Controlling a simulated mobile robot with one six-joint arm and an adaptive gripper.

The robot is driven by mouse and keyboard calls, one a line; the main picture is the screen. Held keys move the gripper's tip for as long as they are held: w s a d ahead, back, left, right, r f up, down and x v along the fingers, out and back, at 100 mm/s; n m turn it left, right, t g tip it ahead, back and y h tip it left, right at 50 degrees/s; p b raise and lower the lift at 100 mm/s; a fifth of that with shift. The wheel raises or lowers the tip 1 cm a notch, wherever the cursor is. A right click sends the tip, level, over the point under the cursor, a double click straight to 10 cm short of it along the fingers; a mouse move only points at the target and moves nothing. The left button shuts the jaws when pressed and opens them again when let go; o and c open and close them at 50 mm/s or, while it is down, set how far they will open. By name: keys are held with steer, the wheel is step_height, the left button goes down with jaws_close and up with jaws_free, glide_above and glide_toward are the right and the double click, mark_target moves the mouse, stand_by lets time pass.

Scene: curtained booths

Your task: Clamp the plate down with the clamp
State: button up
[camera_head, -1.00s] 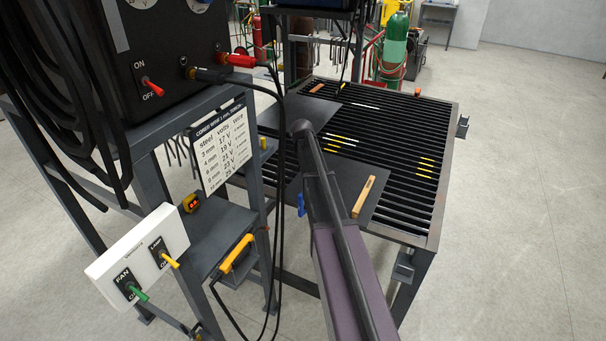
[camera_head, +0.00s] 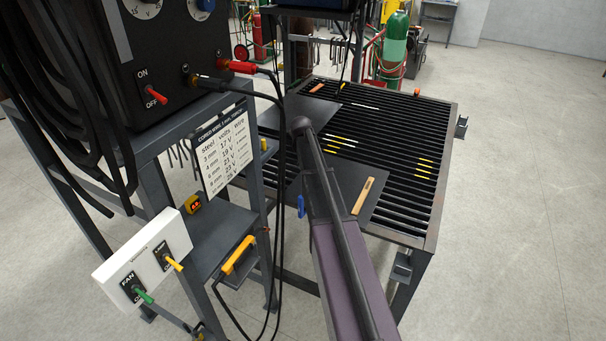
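A dark flat plate (camera_head: 352,181) lies on the slatted table at its near side, partly covered by my arm. A second dark plate (camera_head: 318,109) lies farther back on the slats. A small blue part (camera_head: 301,206) shows at the table's near left edge, beside my arm; it may belong to a clamp, but I cannot tell. My arm reaches up over the near plate to a dark rounded joint. My gripper does not show, so I cannot see whether it holds anything.
The slatted table (camera_head: 441,166) carries a wooden-looking bar (camera_head: 363,196) and several yellow marks. A black machine (camera_head: 170,60) with hanging cables stands on a cart at left, close to my arm. A white switch box (camera_head: 143,262) is at front left. The floor at right is clear.

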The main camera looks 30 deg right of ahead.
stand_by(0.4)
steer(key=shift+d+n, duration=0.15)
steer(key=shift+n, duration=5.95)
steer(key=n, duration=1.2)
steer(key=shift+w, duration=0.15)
